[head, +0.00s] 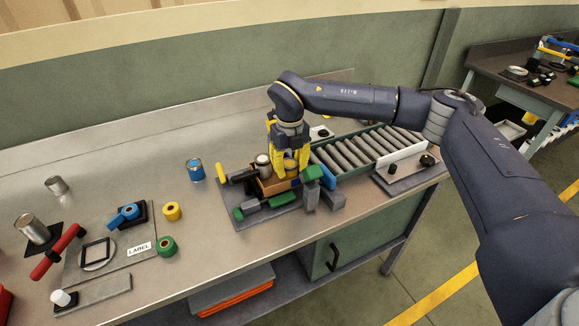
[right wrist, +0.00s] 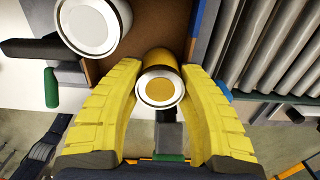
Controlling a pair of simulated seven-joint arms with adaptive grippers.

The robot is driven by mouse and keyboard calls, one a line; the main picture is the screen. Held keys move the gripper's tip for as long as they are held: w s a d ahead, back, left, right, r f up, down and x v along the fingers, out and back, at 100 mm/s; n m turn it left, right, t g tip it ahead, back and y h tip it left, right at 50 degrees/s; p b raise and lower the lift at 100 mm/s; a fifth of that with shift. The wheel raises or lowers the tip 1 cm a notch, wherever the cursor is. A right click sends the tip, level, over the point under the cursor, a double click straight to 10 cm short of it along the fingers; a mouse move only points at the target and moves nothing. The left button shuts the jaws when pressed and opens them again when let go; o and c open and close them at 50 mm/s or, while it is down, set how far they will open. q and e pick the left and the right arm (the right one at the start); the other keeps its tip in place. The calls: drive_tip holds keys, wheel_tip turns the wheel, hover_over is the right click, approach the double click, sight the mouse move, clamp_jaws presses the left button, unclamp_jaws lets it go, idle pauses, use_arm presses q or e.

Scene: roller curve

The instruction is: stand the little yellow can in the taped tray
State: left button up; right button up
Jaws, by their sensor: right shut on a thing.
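My right gripper (head: 290,170) comes down over the brown tray (head: 268,186), its yellow fingers shut on the little yellow can (head: 290,165). In the right wrist view the yellow can (right wrist: 160,88) sits between the fingers (right wrist: 164,82), its pale-rimmed round end facing the camera. The brown tray (right wrist: 150,30) lies behind it, with a strip of blue on its right edge. A larger pale can (right wrist: 90,25) stands in the tray, left of the yellow can. I cannot tell whether the yellow can touches the tray floor. My left gripper is out of view.
A roller conveyor (head: 365,148) runs close to the tray's right. A clamp fixture with green and black parts surrounds the tray on a grey plate (head: 243,220). A blue can (head: 195,169) stands to the left, and tape rolls (head: 172,211) lie farther left.

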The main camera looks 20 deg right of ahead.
sight(290, 163)
drive_tip(key=shift+f, duration=0.15)
drive_tip(key=o, duration=1.3)
drive_tip(key=shift+c, duration=0.2)
drive_tip(key=shift+r, duration=0.2)
wheel_tip(290, 163, up, 12)
drive_tip(key=shift+s, duration=0.1)
